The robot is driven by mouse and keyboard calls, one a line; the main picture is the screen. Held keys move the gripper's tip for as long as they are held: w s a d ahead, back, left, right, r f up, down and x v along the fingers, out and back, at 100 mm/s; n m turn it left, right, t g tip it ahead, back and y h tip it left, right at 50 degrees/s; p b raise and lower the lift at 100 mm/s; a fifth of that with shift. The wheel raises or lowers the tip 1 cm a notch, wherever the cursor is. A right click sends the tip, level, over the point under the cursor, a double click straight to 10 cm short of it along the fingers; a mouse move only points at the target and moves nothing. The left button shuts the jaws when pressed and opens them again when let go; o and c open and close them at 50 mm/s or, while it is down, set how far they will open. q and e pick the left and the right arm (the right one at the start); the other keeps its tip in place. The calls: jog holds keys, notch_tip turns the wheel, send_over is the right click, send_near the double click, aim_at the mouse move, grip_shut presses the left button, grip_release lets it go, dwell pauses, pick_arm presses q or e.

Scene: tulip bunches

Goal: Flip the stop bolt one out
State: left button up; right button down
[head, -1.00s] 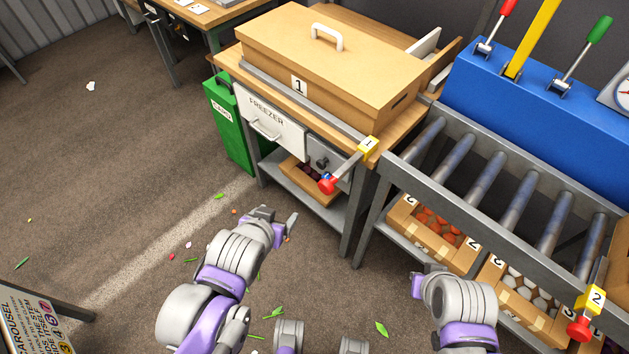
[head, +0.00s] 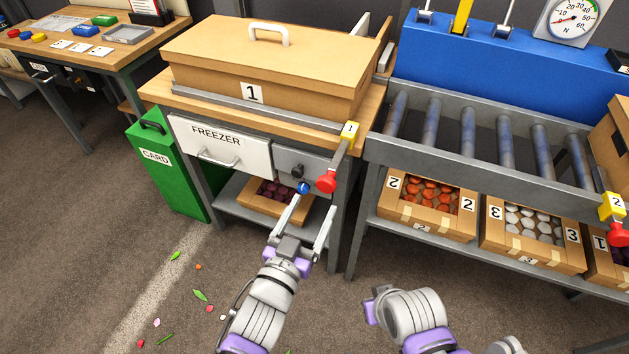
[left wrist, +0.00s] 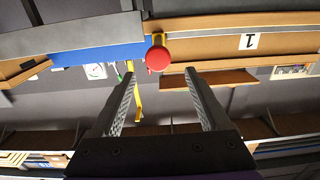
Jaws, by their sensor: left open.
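Stop bolt one is a grey bar with a yellow block marked 1 (head: 349,133) at its top and a red knob (head: 327,181) at its lower end. It sits at the right front corner of the wooden table. My left gripper (head: 316,201) is open and empty, just below the red knob in the head view. In the left wrist view the red knob (left wrist: 158,58) shows centred beyond the gap between the open fingertips (left wrist: 160,73). I cannot tell whether they touch. My right arm is at the lower right of the head view; its fingers are hidden.
A box marked 1 (head: 275,65) stands on the table above the freezer drawer (head: 220,145). A roller conveyor (head: 465,135) is at the right, with another red-knobbed bolt marked 2 (head: 613,207). A green bin (head: 165,170) stands left.

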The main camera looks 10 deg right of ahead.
aim_at(331, 171)
pick_arm(q)
jog(key=x, duration=1.1)
jog(key=shift+s+d, duration=0.15)
grip_shut()
